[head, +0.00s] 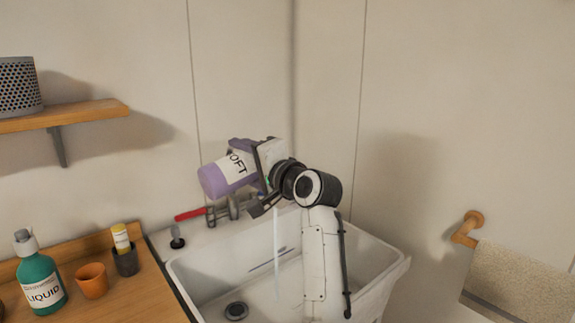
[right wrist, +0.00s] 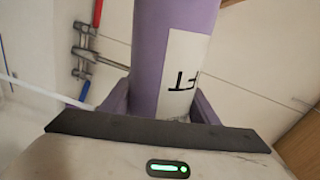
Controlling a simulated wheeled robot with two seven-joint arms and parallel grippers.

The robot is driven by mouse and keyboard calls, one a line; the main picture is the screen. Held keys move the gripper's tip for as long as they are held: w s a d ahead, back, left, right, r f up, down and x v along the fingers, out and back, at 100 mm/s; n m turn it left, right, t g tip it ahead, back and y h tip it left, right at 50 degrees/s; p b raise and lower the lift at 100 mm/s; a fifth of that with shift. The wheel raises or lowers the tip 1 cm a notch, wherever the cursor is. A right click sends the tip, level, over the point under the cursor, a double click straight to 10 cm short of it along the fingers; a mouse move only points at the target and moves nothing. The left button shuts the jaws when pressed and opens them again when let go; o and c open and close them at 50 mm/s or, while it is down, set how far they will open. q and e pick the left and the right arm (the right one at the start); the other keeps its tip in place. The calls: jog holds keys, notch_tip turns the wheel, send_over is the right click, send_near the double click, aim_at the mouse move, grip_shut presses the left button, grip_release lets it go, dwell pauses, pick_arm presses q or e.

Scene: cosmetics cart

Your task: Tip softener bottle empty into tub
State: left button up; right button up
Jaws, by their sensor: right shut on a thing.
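The purple softener bottle (head: 218,178) has a white label reading "OFT" in the head view. It is tilted nearly on its side above the white tub (head: 370,268), with its base toward the left. My right gripper (head: 262,160) is shut on it, and hides its mouth end. A thin pale stream (head: 277,240) falls below the gripper into the tub. In the right wrist view the bottle (right wrist: 172,50) fills the middle between the jaws (right wrist: 160,118), and a pale streak (right wrist: 40,90) runs at the left. My left gripper is not in view.
A red-handled tap (head: 190,214) stands at the tub's back edge. On the wooden counter at left are a green LIQUID bottle (head: 40,280), an orange cup (head: 92,281) and a dark cup (head: 126,262) holding a yellow-capped tube. A towel (head: 520,282) hangs at right.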

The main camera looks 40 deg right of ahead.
aim_at(249, 182)
notch_tip(249, 182, down, 8)
jog(key=n+h, duration=0.1)
jog(key=n, duration=1.4)
jog(key=shift+a+t, duration=0.15)
jog(key=shift+t, duration=0.25)
jog(key=shift+f, duration=0.1)
